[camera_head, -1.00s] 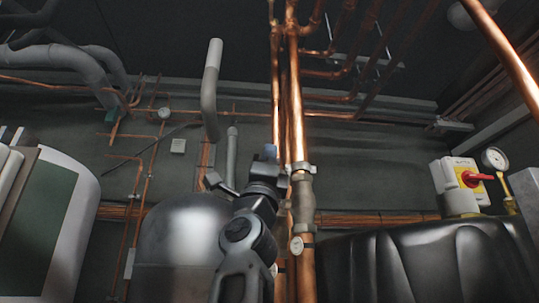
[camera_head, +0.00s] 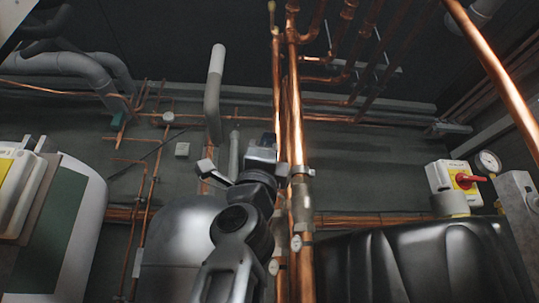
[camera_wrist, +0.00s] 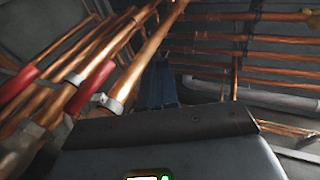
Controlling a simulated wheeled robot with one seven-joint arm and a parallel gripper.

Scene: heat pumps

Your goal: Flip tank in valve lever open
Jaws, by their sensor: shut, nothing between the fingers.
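In the head view my gripper (camera_head: 267,143) points up and away beside the tall copper pipes, above the rounded grey tank (camera_head: 185,235). In the wrist view my gripper (camera_wrist: 161,68) shows as dark bluish fingers, shut and empty. Two red sleeve-like parts, one at the far left (camera_wrist: 18,83) and one nearer the middle (camera_wrist: 92,86), sit along copper pipes left of my fingers. I cannot tell whether either is the tank in valve lever. A pale valve-like fitting (camera_head: 302,196) is on the copper pipe right of my arm. No lever is clearly recognizable in the head view.
Vertical copper pipes (camera_head: 296,110) stand close to my wrist. A black tank (camera_head: 400,260) and a red rotary switch (camera_head: 467,181) are at right. A grey pipe (camera_head: 213,95) rises at left. Horizontal copper pipes (camera_wrist: 265,40) cross the wrist view's upper right.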

